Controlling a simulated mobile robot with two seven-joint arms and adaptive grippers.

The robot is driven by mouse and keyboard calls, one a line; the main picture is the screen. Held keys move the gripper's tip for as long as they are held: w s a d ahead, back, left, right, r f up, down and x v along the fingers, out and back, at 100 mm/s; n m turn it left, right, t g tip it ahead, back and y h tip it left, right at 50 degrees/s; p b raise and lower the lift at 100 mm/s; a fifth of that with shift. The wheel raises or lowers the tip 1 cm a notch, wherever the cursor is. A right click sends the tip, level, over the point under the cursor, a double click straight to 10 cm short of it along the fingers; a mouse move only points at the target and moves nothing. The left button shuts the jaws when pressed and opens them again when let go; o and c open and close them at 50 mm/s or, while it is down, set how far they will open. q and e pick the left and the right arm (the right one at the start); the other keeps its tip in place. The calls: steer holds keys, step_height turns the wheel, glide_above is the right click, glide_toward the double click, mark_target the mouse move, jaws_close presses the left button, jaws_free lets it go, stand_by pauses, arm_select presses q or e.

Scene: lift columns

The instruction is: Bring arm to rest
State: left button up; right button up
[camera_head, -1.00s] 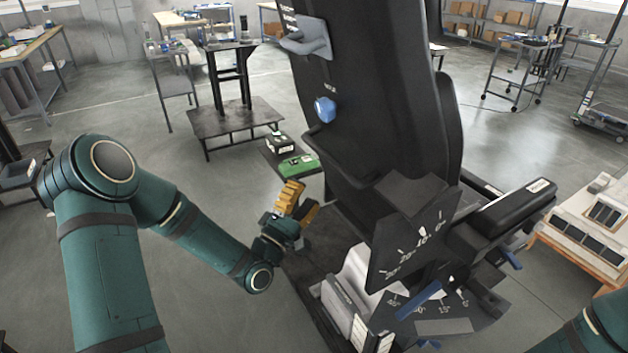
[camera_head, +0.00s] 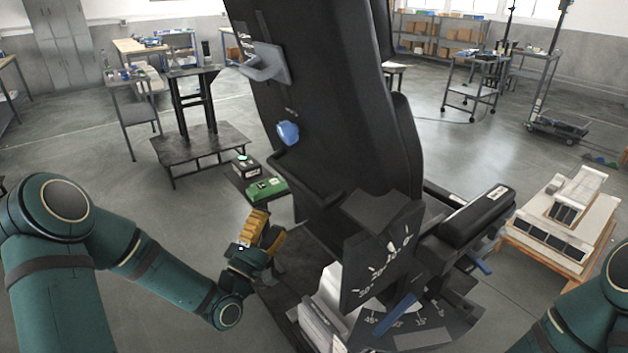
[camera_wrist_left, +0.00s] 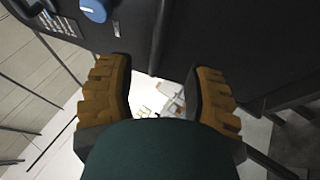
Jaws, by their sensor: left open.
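My left arm comes in from the left in the head view. Its left gripper (camera_head: 264,233) has orange-brown ridged fingers and sits just left of the black chair-like column (camera_head: 335,110), in front of a green box. In the left wrist view the left gripper (camera_wrist_left: 158,95) is open, its two fingers apart with nothing between them. The dark column face with a blue knob (camera_wrist_left: 93,10) lies beyond the fingertips. Of my right arm, only a teal link shows at the lower right of the head view. Its gripper is out of view.
The blue knob (camera_head: 288,133) and a grey handle (camera_head: 264,62) stick out from the column. A green box (camera_head: 266,188) lies beside it. An angle-marked plate (camera_head: 383,255) and an armrest (camera_head: 477,217) stand at right. A wooden-framed model (camera_head: 556,228) is further right.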

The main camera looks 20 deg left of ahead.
arm_select(q)
steer(key=s+d+f+m+g, duration=0.1)
steer(key=d+f+m+g, duration=0.35)
steer(key=f, duration=0.55)
steer(key=s+d+f+m+g, duration=0.2)
steer(key=d+f+m+g, duration=0.3)
steer(key=f, duration=0.4)
steer(key=s+d+f+m+g, duration=0.3)
steer(key=s+f+g, duration=0.2)
steer(key=s, duration=0.3)
steer(key=s+d+f+m+g+y, duration=0.1)
steer(key=s+d+f+m+g, duration=0.2)
steer(key=s+f+g, duration=0.3)
steer(key=shift+s+m, duration=0.35)
steer(key=shift+s, duration=0.8)
steer(key=shift+g, duration=0.25)
